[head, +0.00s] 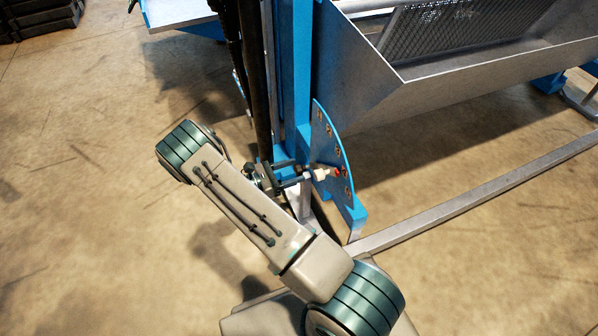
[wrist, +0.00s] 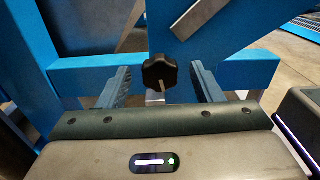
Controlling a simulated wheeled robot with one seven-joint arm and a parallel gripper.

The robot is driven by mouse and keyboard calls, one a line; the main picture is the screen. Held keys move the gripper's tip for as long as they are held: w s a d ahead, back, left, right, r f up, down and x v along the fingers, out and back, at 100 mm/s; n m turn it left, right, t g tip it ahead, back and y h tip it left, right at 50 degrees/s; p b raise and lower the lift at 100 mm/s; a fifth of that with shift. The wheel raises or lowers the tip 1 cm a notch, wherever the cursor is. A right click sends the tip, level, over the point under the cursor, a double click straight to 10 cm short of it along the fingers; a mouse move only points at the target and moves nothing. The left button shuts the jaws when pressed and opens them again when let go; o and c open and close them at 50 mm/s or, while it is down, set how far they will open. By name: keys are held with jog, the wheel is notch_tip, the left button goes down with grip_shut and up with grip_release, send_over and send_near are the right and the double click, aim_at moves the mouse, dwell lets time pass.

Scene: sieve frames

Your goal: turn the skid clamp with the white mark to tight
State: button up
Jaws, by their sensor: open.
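A black lobed knob (wrist: 160,72), the clamp, sits in front of a blue plate in the wrist view. A pale line shows at its lower edge, pointing down. My gripper (wrist: 160,84) is open, with one finger left and one right of the knob and gaps on both sides. Contact is not visible. In the head view my gripper (head: 292,178) is beside the blue quadrant plate (head: 325,135). The knob itself is hard to make out in the head view.
A blue upright post (head: 296,70) and a dark pole (head: 254,90) stand close to my gripper. A grey metal hopper (head: 460,85) with mesh is at upper right. A grey floor rail (head: 440,210) runs right. Open concrete floor lies at left.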

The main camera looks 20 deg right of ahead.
jog(key=shift+d, duration=1.3)
jog(key=c, duration=1)
